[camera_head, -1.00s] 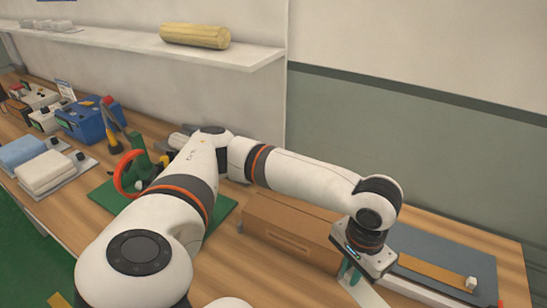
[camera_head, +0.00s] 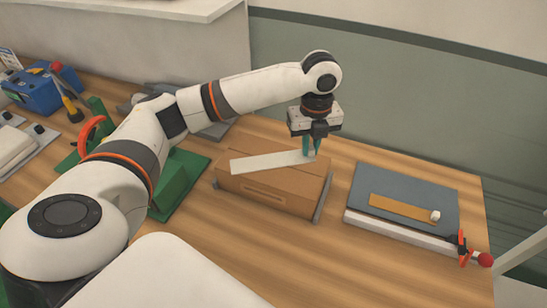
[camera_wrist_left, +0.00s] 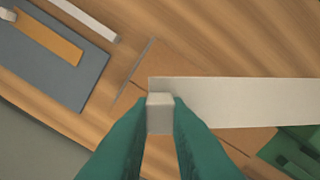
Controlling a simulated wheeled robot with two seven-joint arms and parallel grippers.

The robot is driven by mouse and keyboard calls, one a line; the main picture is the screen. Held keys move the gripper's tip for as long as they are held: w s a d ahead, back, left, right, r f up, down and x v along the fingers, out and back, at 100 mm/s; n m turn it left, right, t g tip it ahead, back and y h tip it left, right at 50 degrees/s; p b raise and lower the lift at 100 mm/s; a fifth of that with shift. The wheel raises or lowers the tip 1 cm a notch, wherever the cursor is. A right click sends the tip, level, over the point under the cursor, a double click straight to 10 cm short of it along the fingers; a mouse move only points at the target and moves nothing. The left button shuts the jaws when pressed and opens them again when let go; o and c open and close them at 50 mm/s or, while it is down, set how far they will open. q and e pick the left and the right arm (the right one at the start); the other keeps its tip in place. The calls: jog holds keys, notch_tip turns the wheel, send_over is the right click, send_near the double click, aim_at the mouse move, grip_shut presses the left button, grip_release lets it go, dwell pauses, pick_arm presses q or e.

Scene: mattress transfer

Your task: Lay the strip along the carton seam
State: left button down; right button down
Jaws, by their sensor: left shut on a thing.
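A pale strip (camera_head: 268,161) extends left from my left gripper (camera_head: 312,152), over the top of a brown carton (camera_head: 275,187). The gripper is shut on the small light block at the strip's right end. In the left wrist view the green fingers pinch that block (camera_wrist_left: 160,104), and the strip (camera_wrist_left: 240,102) runs to the right across the carton (camera_wrist_left: 185,65). I cannot tell whether the strip touches the carton top; it covers part of the top. My right gripper does not show.
Right of the carton, a grey board (camera_head: 400,188) holds an orange strip (camera_head: 402,208) with a white block on its end. A red-tipped clamp (camera_head: 463,250) stands at its corner. A green fixture (camera_head: 175,185) is left of the carton. The front table is clear.

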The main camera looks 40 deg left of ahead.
pick_arm(q)
jog(key=f+m+p, duration=0.1)
jog(key=f+m, duration=0.1)
jog(key=f, duration=0.1)
jog(key=w+a+f+m, duration=0.1)
jog(key=f+m, duration=0.1)
jog(key=f, duration=0.1)
jog(key=w+a+f+m+p, duration=0.1)
jog(key=f+m, duration=0.2)
jog(key=shift+f+p, duration=0.25)
jog(key=shift+p, duration=0.05)
jog(key=shift+f, duration=0.1)
jog(key=shift+f, duration=0.1)
jog(key=c, duration=1.4)
grip_release()
